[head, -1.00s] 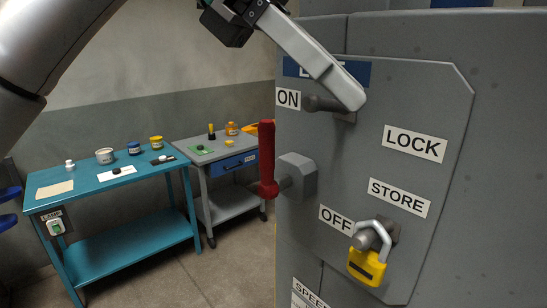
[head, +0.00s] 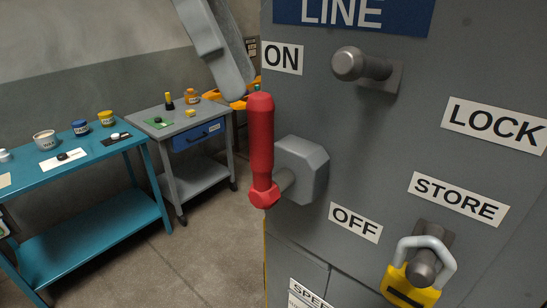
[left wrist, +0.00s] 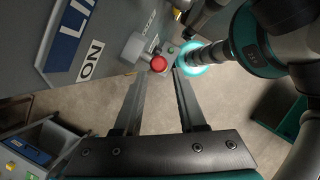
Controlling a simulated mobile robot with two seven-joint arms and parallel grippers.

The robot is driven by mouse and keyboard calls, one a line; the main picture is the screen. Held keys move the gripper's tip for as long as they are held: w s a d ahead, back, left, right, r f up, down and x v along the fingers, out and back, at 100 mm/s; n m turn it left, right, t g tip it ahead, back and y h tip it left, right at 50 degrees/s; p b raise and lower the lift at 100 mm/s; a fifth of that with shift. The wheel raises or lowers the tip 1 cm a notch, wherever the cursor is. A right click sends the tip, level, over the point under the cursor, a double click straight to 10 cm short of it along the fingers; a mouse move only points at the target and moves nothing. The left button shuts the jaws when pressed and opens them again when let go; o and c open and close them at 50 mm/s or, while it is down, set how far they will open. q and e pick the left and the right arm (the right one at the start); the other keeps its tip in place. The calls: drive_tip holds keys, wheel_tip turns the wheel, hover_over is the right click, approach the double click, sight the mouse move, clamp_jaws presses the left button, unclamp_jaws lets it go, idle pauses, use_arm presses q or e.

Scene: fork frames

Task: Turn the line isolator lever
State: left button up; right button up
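The red isolator lever (head: 261,145) stands upright on a grey hub (head: 305,170) on the cabinet's front, between the ON label (head: 282,57) and the OFF label (head: 355,222). In the left wrist view the lever shows nearly end-on as a red disc (left wrist: 158,64). My left gripper (head: 238,92) is just above and left of the lever's top in the head view, with no visible grip on it. Its two fingers (left wrist: 160,78) are apart and empty in the left wrist view, with the lever's end beyond their tips. My right gripper is not identifiable.
A grey peg (head: 365,68) sticks out above the lever. A yellow padlock (head: 408,287) hangs on a lower peg by the STORE label (head: 458,199). A teal bench (head: 95,185) and a grey cart (head: 195,130) stand left, with clear floor before the cabinet.

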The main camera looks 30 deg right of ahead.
sight(275, 186)
use_arm(q)
drive_tip(key=x, duration=0.8)
drive_tip(key=shift+d+f, duration=0.15)
drive_tip(key=shift+f, duration=0.25)
drive_tip(key=shift+s+d+f, duration=0.1)
drive_tip(key=shift+f, duration=0.25)
use_arm(e)
drive_tip(key=shift+w+a+f, duration=0.1)
drive_tip(key=shift+w+a, duration=0.05)
drive_tip(key=shift+w, duration=0.9)
drive_tip(key=shift+s, duration=0.15)
use_arm(q)
clamp_jaws()
use_arm(e)
drive_tip(key=shift+s, duration=0.1)
